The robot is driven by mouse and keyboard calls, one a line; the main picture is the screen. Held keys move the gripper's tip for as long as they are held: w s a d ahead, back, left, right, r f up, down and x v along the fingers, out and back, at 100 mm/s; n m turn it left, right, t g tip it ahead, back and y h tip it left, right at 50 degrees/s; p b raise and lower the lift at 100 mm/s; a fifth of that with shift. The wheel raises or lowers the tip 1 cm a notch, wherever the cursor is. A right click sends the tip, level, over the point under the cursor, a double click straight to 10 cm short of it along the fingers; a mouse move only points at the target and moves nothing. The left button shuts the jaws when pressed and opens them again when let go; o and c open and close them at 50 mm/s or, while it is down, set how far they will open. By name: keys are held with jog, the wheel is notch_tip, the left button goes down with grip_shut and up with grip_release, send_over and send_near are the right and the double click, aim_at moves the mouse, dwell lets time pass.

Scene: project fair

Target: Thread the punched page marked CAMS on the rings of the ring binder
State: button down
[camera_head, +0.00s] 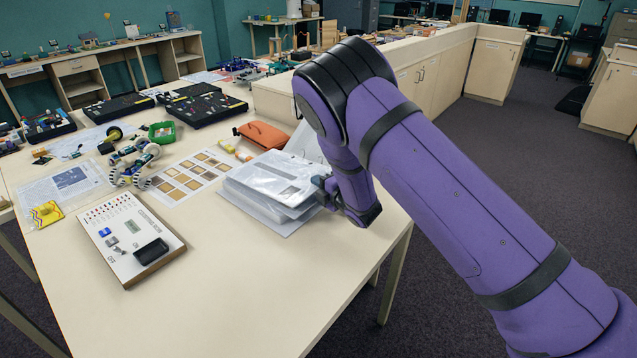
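A stack of clear plastic sleeves and pages (262,178) lies near the right edge of the pale table, and looks like the ring binder's contents. A pale upright or tilted panel (304,143) shows behind it, partly hidden by my arm. No rings are clearly visible, and I cannot read the word CAMS on any page. My gripper (322,186) is at the right side of the stack, touching or very close to it. Its fingers are small and partly hidden by my purple arm, so I cannot tell whether it is open or holds a page.
An orange pouch (262,135) lies behind the stack, and a sheet of brown swatches (190,178) lies to its left. A white component board (130,238), a small wheeled model (133,162) and a green tray (162,132) stand farther left. The front of the table is clear.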

jog(key=shift+f, duration=0.1)
dwell(0.3)
jog(key=c, duration=1.2)
grip_release()
jog(key=shift+c, duration=0.2)
